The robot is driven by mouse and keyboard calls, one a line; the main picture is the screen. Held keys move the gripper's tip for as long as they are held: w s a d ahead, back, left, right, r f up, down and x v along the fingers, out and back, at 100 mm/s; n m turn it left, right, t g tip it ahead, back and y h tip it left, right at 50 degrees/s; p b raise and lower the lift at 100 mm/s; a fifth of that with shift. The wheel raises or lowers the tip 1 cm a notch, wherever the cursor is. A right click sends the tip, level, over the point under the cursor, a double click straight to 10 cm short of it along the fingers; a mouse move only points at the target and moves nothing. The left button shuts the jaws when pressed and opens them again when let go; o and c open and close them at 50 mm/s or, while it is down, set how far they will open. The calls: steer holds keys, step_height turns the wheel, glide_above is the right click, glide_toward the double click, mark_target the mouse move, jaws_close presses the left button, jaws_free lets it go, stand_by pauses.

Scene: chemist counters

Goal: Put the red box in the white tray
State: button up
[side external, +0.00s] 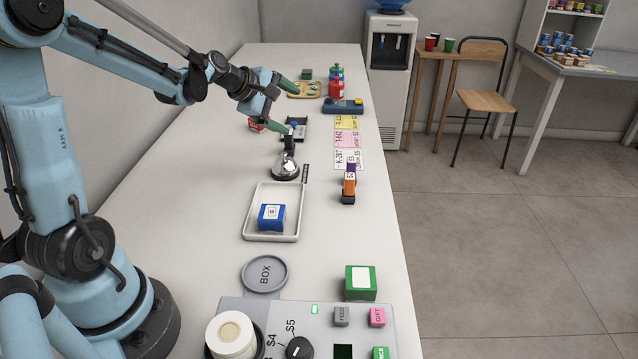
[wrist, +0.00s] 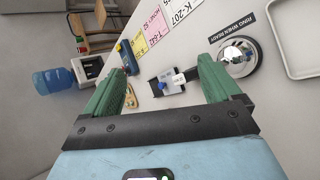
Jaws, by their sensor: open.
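A small red box (side external: 256,125) with a pale face shows in the side external view, on the counter's left part, partly hidden by my arm. I do not make it out in the wrist view. The white tray (side external: 281,196) lies nearer the camera with a blue box (side external: 271,217) in it. The tray's edge also shows at the upper right of the wrist view (wrist: 275,52). My gripper (side external: 290,108) is open with its green fingers spread wide above the counter, near the red box. In the wrist view the space between the fingers (wrist: 155,57) holds nothing.
A bell (side external: 286,167) and a small dark holder (side external: 297,127) stand between the gripper and the tray or close by. Coloured cards (side external: 347,140), an orange item (side external: 348,187) and a blue device (side external: 343,106) line the right side. A green box (side external: 360,282) sits near the front.

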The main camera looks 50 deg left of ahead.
steer(key=s+d+m+g, duration=0.2)
steer(key=s+d+m, duration=1.4)
steer(key=d+m, duration=0.2)
steer(key=m, duration=0.2)
steer(key=shift+m+g, duration=0.3)
steer(key=shift+g, duration=0.1)
steer(key=shift+s+f+m+y, duration=0.2)
steer(key=shift+s+m+y, duration=0.1)
steer(key=shift+s+m, duration=0.1)
steer(key=shift+c, duration=0.8)
